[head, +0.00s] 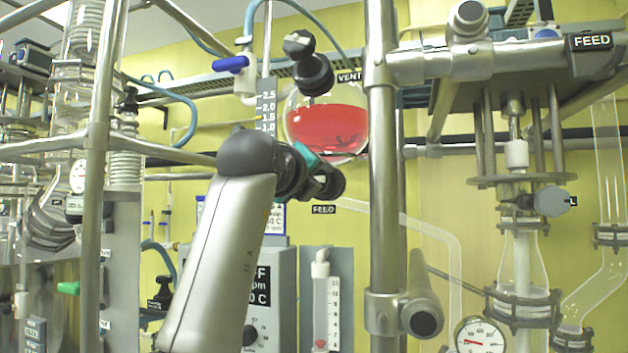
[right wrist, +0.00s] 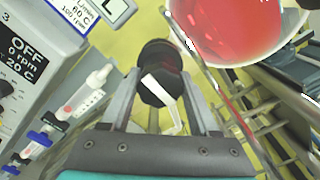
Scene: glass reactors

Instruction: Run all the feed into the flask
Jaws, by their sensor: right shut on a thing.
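A round glass vessel with red liquid (head: 328,122) hangs in the upper middle of the head view, beside a white level scale (head: 266,105). The liquid fills a good part of it, and it also shows in the right wrist view (right wrist: 235,30). My right gripper (head: 318,172) is just below it, shut on a black valve knob (right wrist: 157,62) with a white pointer. The knob sits between both fingers in the wrist view (right wrist: 158,85). My arm hides part of the area below. Which glass is the receiving flask I cannot tell. My left gripper is not in view.
A steel post (head: 382,200) stands just right of the gripper. A blue valve handle (head: 231,64) and a black knob (head: 313,74) are above. A clear tube (head: 430,229) runs right and down. A conical glass piece (head: 523,262) is clamped at the right.

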